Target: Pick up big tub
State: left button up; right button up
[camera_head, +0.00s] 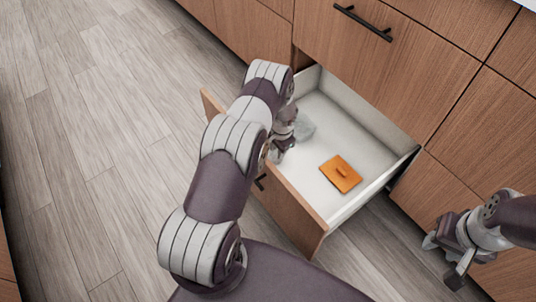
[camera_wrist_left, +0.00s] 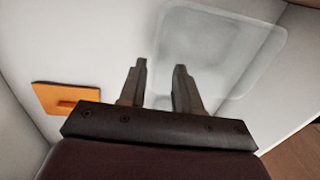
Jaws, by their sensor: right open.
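A clear, see-through tub (camera_head: 303,128) sits in the open drawer, partly hidden by my left arm in the head view. In the left wrist view the tub (camera_wrist_left: 225,50) lies beyond and to the right of the fingertips, its near left side close to them. My left gripper (camera_wrist_left: 161,68) reaches into the drawer with its fingers apart and nothing visibly clamped between them; I cannot tell whether it touches the tub. In the head view this gripper (camera_head: 281,145) is small and partly covered. My right gripper (camera_head: 447,256) is open and empty, outside the drawer at the lower right.
The white-lined drawer (camera_head: 335,125) is pulled out from wooden cabinets. An orange lid-like piece (camera_head: 341,173) with a small handle lies flat in it, apart from the tub. The drawer front (camera_head: 290,212) and side walls stand around my left gripper. The wood floor (camera_head: 80,150) at left is clear.

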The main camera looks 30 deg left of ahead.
aim_at(276, 162)
pick_arm(q)
notch_tip(276, 162, down, 2)
jog(key=shift+a+f+b, duration=0.1)
jog(key=shift+f+b, duration=0.1)
jog(key=shift+b, duration=0.15)
jog(key=f+b, duration=0.3)
jog(key=f, duration=0.2)
jog(key=shift+s+f+b, duration=0.15)
jog(key=shift+s+b, duration=0.05)
jog(key=shift+b, duration=0.15)
jog(key=shift+r, duration=0.2)
grip_shut()
